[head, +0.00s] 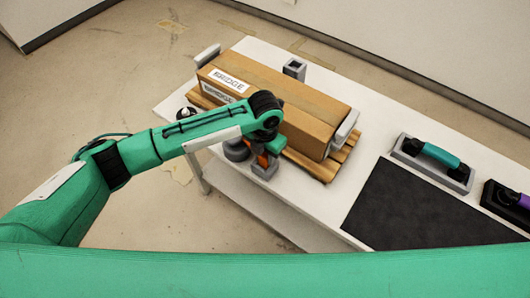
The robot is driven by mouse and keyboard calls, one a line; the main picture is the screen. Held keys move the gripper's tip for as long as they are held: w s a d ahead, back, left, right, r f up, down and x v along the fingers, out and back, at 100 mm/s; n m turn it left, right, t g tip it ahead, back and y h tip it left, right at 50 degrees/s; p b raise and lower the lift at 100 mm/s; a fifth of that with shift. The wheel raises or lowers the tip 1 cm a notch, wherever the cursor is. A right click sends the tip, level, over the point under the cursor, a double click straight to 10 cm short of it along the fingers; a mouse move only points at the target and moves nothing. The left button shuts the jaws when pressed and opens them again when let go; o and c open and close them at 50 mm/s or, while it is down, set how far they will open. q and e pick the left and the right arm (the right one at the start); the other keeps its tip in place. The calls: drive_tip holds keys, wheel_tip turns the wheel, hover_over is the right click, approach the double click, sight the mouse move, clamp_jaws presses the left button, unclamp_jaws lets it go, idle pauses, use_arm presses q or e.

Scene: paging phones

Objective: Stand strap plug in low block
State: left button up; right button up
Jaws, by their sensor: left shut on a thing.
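My left gripper (262,158) points down at the table's near edge, in front of the cardboard box. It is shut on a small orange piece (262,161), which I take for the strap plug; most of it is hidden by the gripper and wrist. A grey block (264,172), apparently the low block, stands directly under the gripper. The orange piece is at or just above its top; I cannot tell whether it is inside. Another grey block with a dark opening (295,69) stands behind the box. My right gripper is not in view.
The cardboard box (315,110) lies on a wooden pallet (308,166), close behind my gripper, with grey pieces at its ends. To the right are a dark mat (410,210), a teal-handled tool (441,156) in a grey holder and a purple-handled thing (524,201).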

sight(265, 154)
use_arm(q)
drive_tip(key=shift+p, duration=0.55)
idle(0.7)
drive_tip(key=shift+f+b, duration=0.4)
drive_tip(key=shift+f, duration=0.25)
idle(0.4)
drive_tip(key=o, duration=0.7)
wheel_tip(265, 154, up, 11)
drive_tip(key=p, duration=0.9)
drive_tip(key=shift+r, duration=0.1)
